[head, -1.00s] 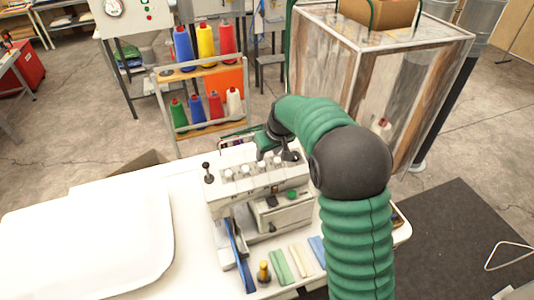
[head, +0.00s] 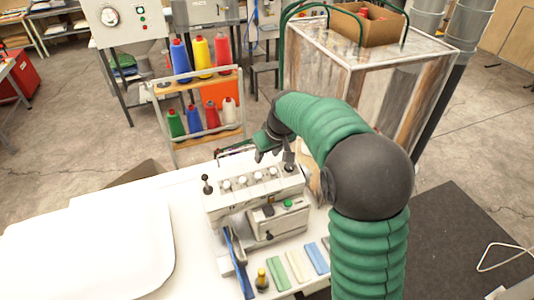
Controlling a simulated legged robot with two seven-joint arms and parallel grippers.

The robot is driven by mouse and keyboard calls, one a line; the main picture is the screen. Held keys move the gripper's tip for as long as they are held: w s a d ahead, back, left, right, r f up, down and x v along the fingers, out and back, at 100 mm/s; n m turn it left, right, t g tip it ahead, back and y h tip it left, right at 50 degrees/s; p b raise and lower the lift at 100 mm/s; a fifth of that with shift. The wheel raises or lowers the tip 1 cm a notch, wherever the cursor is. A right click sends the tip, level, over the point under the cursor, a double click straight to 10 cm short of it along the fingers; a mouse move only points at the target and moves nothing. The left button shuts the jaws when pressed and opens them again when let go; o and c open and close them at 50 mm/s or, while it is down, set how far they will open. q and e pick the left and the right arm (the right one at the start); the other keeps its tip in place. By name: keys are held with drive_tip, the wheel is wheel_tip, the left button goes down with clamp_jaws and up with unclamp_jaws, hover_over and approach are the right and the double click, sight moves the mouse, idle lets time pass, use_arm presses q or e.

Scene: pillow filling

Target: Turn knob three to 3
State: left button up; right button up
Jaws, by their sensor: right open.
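A white sewing machine (head: 235,206) stands on the white table. A row of several pale knobs (head: 242,181) runs along its top; their numbers and settings are too small to read. My right gripper (head: 272,157) is open just behind and above the right part of the knob row, at the end of my green arm. It appears apart from the knobs, though the exact gap cannot be told. My left gripper is not in view.
Coloured strips (head: 296,266) and a small yellow-topped bottle (head: 262,279) lie in front of the machine.

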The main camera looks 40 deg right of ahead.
drive_tip(key=p+v, duration=0.3)
drive_tip(key=v, duration=0.3)
drive_tip(key=shift+r, duration=0.25)
drive_tip(key=shift+a+r, duration=0.1)
drive_tip(key=shift+a, duration=0.25)
drive_tip(key=b+v, duration=0.4)
drive_tip(key=v, duration=1.2)
drive_tip(key=shift+r, duration=0.35)
